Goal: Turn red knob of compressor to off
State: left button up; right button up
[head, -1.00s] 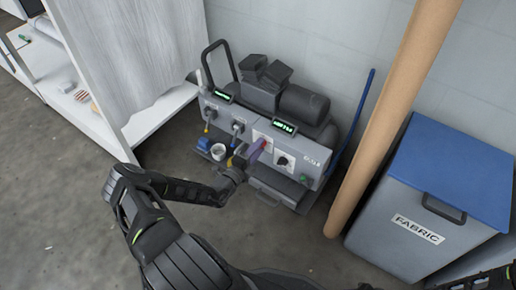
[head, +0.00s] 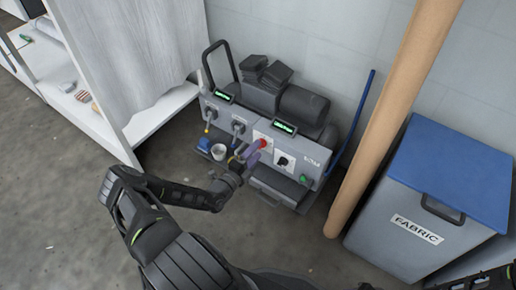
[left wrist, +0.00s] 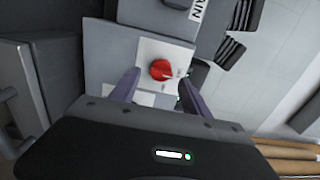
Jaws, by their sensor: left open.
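The grey compressor (head: 308,163) stands on the floor against the wall, with two green-lit displays on its front. Its red knob (head: 263,143) sits on a white plate on the front panel. In the left wrist view the red knob (left wrist: 161,70) shows a small light mark at its right side. My left gripper (head: 248,153) is just in front of the knob. In the left wrist view its purple fingers (left wrist: 155,88) are spread to either side of the knob, apart from it. My right gripper is not in view.
A black knob (head: 283,161) and a green button (head: 304,178) are right of the red knob. A tan roll (head: 390,120) and a blue-lidded FABRIC bin (head: 455,165) stand right. A white shelf (head: 160,110) is left.

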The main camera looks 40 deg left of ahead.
pick_arm(q)
jog(key=s+p, duration=0.1)
jog(key=s, duration=0.4)
jog(key=shift+s, duration=0.35)
jog(key=shift+r, duration=0.1)
